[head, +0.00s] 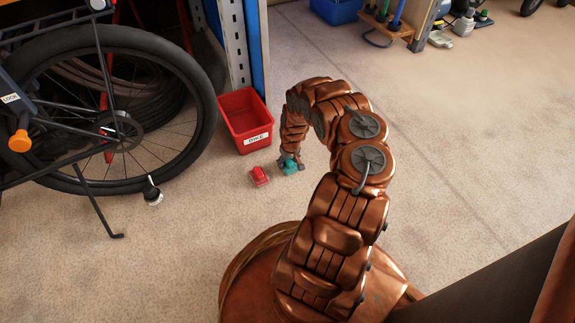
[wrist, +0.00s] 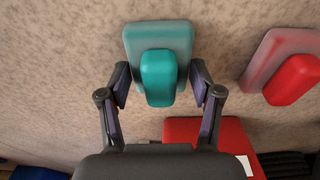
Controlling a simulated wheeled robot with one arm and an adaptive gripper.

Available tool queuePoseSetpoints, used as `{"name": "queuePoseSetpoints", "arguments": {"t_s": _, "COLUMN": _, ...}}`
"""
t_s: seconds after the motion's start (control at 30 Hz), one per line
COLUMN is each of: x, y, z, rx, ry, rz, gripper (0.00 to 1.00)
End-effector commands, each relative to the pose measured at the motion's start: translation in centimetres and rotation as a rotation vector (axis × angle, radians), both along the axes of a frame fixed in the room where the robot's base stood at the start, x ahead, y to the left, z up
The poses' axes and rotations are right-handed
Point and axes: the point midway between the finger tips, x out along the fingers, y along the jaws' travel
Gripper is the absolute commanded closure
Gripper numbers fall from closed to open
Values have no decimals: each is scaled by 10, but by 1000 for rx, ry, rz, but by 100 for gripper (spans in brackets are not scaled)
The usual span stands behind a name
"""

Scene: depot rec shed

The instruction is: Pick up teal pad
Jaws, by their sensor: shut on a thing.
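The teal pad (head: 290,167) is at the end of my arm in the head view, partly covered by my gripper (head: 291,161). In the wrist view the teal pad (wrist: 160,76) has a paler, wider base and a brighter rounded grip on top. My gripper's fingers (wrist: 161,84) are on its left and right sides, shut on it. The pad is at or close to the floor; I cannot tell whether it touches it.
A red pad (head: 259,175) lies on the floor just left of the teal pad. A red labelled bin (head: 245,121) stands behind them, by a metal post. A bicycle (head: 115,125) with its kickstand is at left.

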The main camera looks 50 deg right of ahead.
Motion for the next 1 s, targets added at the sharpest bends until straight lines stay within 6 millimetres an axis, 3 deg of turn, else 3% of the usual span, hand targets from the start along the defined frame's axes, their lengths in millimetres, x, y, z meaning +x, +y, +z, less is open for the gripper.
{"name": "queuePoseSetpoints", "arguments": {"t_s": 0.17, "x": 0, "y": 0, "z": 0, "rx": 0, "ry": 0, "rz": 0, "gripper": 71}}
{"name": "queuePoseSetpoints", "arguments": {"t_s": 0.47, "x": 0, "y": 0, "z": 5, "rx": 0, "ry": 0, "rz": 0, "gripper": 71}}
{"name": "queuePoseSetpoints", "arguments": {"t_s": 1.0, "x": 0, "y": 0, "z": 82, "rx": 0, "ry": 0, "rz": 1, "gripper": 71}}
